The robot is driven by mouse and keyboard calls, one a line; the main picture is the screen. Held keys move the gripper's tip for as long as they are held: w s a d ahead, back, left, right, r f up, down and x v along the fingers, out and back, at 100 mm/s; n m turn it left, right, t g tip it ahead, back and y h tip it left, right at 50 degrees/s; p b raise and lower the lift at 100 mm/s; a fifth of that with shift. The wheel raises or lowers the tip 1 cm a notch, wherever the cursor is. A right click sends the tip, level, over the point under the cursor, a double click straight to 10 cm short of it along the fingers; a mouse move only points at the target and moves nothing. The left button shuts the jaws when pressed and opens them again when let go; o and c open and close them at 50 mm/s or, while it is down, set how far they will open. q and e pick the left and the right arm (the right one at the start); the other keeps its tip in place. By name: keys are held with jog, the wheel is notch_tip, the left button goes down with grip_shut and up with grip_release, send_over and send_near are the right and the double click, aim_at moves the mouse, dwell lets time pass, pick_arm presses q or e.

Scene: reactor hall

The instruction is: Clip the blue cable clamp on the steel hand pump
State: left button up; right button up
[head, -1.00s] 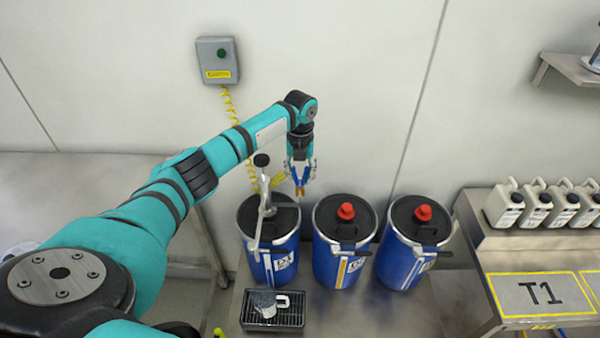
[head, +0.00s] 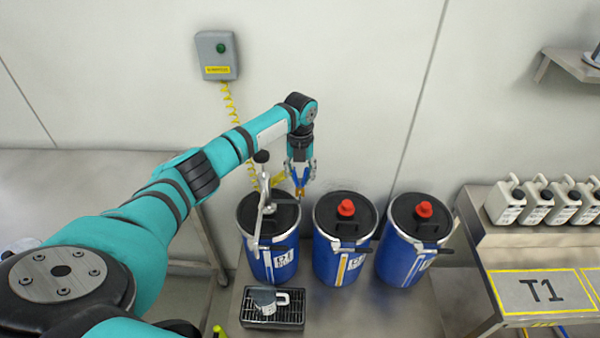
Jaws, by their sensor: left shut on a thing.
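The steel hand pump (head: 265,207) stands upright on the lid of the left blue drum (head: 268,258), with a black knob at its top. My left gripper (head: 300,183) points down, behind and right of the pump, above the far right of that drum's lid. It is shut on the blue cable clamp (head: 299,178), which shows as a small blue piece with an orange-brown tip below it. The clamp is apart from the pump in this view. A yellow coiled cable (head: 232,110) hangs from a grey wall box and passes behind my arm towards the gripper. My right gripper is not in view.
Two more blue drums with red caps (head: 346,208) (head: 424,211) stand to the right. A black grated tray (head: 287,324) with a metal jug (head: 266,299) is in front. White canisters (head: 506,202) stand on a bench at right. The grey wall box (head: 216,55) is behind.

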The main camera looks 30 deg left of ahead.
pick_arm(q)
jog(key=shift+f+b, duration=0.3)
jog(key=shift+f, duration=0.4)
jog(key=shift+f, duration=0.65)
dwell(1.8)
jog(key=o, duration=1.1)
jog(key=shift+c, duration=0.2)
jog(key=shift+r, duration=0.1)
notch_tip(320, 180, up, 12)
jog(key=shift+f, duration=0.1)
